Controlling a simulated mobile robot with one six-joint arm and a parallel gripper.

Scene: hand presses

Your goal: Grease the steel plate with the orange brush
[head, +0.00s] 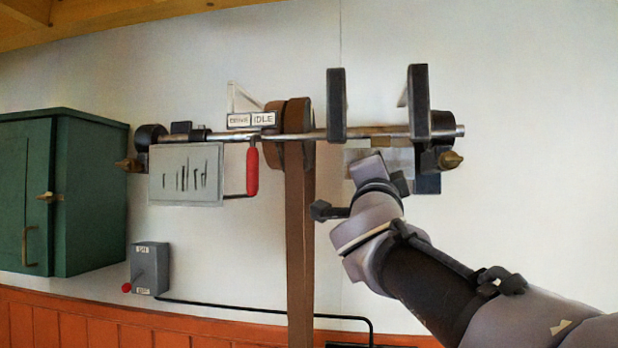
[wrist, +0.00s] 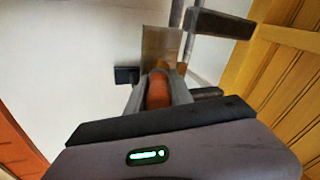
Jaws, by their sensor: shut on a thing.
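My gripper (wrist: 159,78) is shut on the orange brush (wrist: 158,92), whose rounded orange body shows between the fingers in the wrist view. A flat grey-tan rectangular face (wrist: 160,45), which looks like the steel plate, stands straight beyond the brush. I cannot tell whether the brush touches it. In the head view my gripper (head: 368,166) reaches up below the right part of the shaft, in front of a pale grey plate (head: 399,158) that it partly covers. The brush cannot be made out there. Its bristles are hidden.
A steel shaft (head: 375,132) runs along the white wall, with dark upright brackets (head: 337,104) close to my gripper. A brown belt (head: 299,240) hangs from the pulleys. A red-handled lever (head: 252,172), a marked grey panel (head: 185,175), a switch box (head: 150,268) and green cabinet (head: 90,195) stand left.

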